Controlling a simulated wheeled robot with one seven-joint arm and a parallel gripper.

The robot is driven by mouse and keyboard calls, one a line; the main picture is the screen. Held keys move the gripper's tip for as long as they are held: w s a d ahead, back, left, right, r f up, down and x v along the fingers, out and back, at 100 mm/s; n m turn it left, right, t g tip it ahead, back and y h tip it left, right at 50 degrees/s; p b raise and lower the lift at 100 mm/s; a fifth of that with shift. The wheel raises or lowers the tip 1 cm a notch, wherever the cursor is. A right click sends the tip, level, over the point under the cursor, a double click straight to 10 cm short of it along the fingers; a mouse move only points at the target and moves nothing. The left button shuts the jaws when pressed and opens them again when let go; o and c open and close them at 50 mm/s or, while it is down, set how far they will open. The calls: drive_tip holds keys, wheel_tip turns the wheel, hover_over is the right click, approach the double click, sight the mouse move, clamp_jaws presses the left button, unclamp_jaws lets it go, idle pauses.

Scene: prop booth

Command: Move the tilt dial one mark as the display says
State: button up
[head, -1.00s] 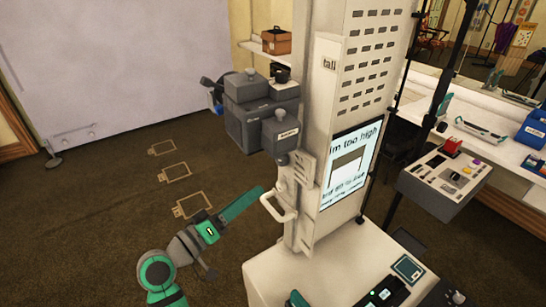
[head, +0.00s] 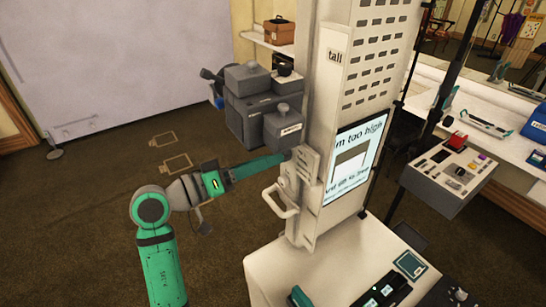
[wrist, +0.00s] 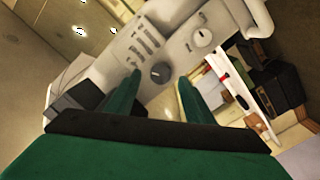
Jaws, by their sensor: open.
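The display (head: 352,158) on the pale column reads roughly "I'm too high" above a picture of a frame; its lower line is too small to read surely. In the wrist view a dark round dial (wrist: 160,72) sits on the column's pale side plate, beyond and between my open fingers. My gripper (wrist: 160,78) is open and empty. In the head view my gripper (head: 276,162) is beside the column, just below the grey camera unit (head: 262,105), its fingertips partly hidden.
A pale curved handle (head: 278,202) sticks out of the column below my gripper. The column stands on a white base (head: 300,270). A control panel (head: 445,175) stands at right. Open carpet lies to the left.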

sight(284, 154)
drive_tip(key=shift+x, duration=1.5)
drive_tip(key=shift+w+a, duration=0.1)
drive_tip(key=c, duration=1)
drive_tip(key=shift+m, duration=2)
drive_tip(key=shift+c, duration=0.2)
drive_tip(key=o, duration=1)
drive_tip(key=shift+o, duration=0.2)
